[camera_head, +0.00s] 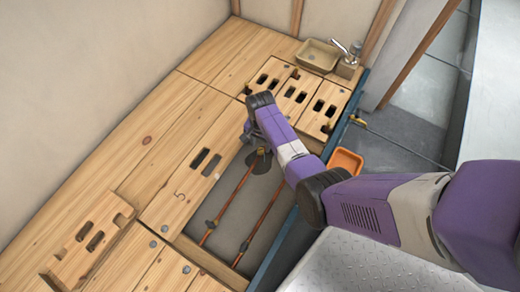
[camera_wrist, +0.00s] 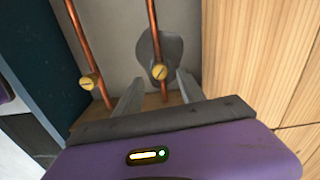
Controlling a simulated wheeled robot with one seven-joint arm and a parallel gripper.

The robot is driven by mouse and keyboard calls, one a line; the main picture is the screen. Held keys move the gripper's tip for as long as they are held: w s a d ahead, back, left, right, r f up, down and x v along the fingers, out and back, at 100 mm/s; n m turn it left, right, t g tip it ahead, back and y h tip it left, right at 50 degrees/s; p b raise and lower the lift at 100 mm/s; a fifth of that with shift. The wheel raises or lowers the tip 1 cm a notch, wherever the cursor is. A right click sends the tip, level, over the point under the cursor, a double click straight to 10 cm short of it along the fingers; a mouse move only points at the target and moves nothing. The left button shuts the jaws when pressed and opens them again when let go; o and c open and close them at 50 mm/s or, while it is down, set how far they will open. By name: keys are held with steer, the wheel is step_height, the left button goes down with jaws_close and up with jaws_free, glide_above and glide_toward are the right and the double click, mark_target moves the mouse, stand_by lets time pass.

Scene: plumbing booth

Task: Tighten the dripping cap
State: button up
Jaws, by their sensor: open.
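In the wrist view two copper pipes run through the floor recess, each with a brass cap. One brass cap (camera_wrist: 159,72) lies over a dark grey wet-looking patch (camera_wrist: 150,42). The other brass cap (camera_wrist: 91,80) is to its left, with no dark patch around it. My gripper (camera_wrist: 159,88) is open, with one finger on each side of the cap at the patch; I cannot tell if they touch it. In the head view the dark patch (camera_head: 258,161) shows just below my gripper (camera_head: 250,138), and the arm hides the caps there.
Wooden floor panels (camera_head: 150,130) with slots border the open recess. A blue beam (camera_head: 276,254) edges it on the right. An orange tray (camera_head: 346,162) stands beyond it. Pipe fittings (camera_head: 209,225) sit nearer.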

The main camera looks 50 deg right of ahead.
mark_target(261, 150)
steer(key=shift+f+b, duration=0.9)
steer(key=shift+f, duration=1.05)
steer(key=shift+c, duration=0.5)
jaws_close()
